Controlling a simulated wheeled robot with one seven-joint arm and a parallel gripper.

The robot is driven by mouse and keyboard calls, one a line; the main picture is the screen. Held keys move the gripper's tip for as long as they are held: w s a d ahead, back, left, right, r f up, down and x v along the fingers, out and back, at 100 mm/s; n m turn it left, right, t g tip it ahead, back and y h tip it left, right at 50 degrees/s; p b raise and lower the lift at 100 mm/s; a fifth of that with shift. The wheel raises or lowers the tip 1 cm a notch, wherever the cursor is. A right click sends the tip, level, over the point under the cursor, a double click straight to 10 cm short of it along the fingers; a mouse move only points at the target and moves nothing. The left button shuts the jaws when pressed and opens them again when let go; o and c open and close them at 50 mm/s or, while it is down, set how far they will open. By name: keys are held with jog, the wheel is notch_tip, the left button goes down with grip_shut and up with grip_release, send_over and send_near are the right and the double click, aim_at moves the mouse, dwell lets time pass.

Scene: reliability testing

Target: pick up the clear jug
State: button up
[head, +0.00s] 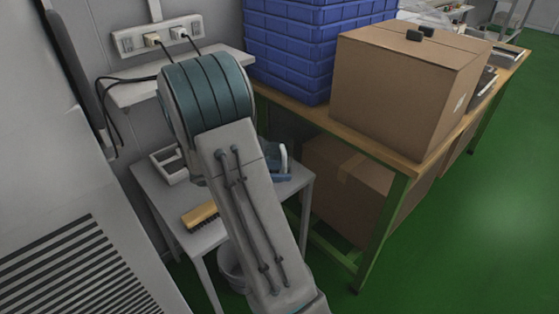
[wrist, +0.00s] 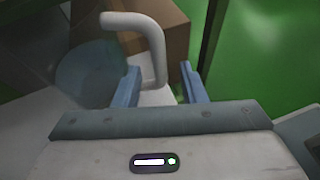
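The clear jug (wrist: 88,75) shows in the wrist view as a see-through bluish body at left, with a thick white handle curving over to the right. My gripper (wrist: 160,80) has two blue fingers standing apart, with the lower part of the handle between them. Gaps show between the handle and both fingers, so the gripper is open. In the head view my arm hides most of the jug; a bit of white handle (head: 284,157) shows beside the arm, above blue finger parts.
A small grey table (head: 298,183) carries a white tray (head: 168,168) and a yellow-backed brush (head: 200,214). A green-legged workbench (head: 402,166) at right holds a large carton (head: 395,95) and stacked blue crates (head: 290,50). Another carton (head: 345,185) is underneath. Green floor at right is clear.

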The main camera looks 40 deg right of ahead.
jog(key=shift+x, duration=1.1)
grip_shut()
jog(key=shift+r, duration=0.1)
jog(key=shift+r, duration=0.1)
